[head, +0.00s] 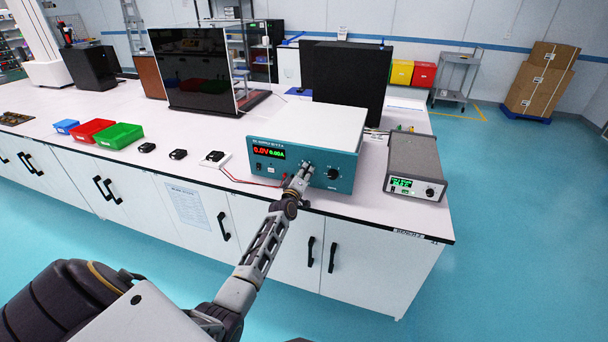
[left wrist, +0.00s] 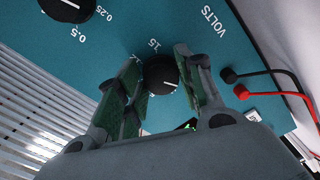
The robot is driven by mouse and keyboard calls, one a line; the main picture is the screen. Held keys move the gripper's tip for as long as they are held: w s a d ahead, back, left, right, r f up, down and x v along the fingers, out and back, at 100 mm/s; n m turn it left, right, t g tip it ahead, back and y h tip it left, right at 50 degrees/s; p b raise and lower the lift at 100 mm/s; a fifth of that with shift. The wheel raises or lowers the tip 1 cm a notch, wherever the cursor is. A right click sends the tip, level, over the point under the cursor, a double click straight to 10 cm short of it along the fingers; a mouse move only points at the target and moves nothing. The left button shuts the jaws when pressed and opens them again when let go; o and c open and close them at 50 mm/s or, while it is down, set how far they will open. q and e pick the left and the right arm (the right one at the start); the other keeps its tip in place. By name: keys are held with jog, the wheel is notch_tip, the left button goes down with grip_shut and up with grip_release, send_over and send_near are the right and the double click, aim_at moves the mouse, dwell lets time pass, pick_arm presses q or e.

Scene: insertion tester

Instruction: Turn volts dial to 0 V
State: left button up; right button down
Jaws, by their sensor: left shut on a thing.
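The power supply (head: 306,140) is a teal-fronted box with a white top, standing near the bench's front edge. Its display (head: 268,151) reads 0.0 V in red and 0.00 A in green. The volts dial (left wrist: 160,75) is a black knob with a white pointer line, beside the printed word VOLTS in the left wrist view. My left gripper (head: 303,172) is at the panel, its fingers (left wrist: 160,92) on either side of this dial and shut on it. In the head view the gripper hides the dial. My right gripper is not in view.
A second black dial (left wrist: 68,8) sits beside it on the panel, also visible in the head view (head: 333,174). Red and black leads (left wrist: 270,92) plug in nearby. A grey instrument (head: 415,165) stands right. Blue, red and green bins (head: 119,136) stand left.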

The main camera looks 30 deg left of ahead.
pick_arm(q)
jog(key=shift+d+f+n, duration=0.1)
jog(key=shift+n, duration=0.9)
jog(key=o, duration=0.8)
jog(key=shift+c, duration=0.2)
jog(key=shift+o, duration=1.2)
jog(key=shift+s, duration=0.15)
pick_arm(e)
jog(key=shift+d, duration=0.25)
pick_arm(q)
jog(key=v, duration=1.1)
jog(key=shift+s, duration=0.3)
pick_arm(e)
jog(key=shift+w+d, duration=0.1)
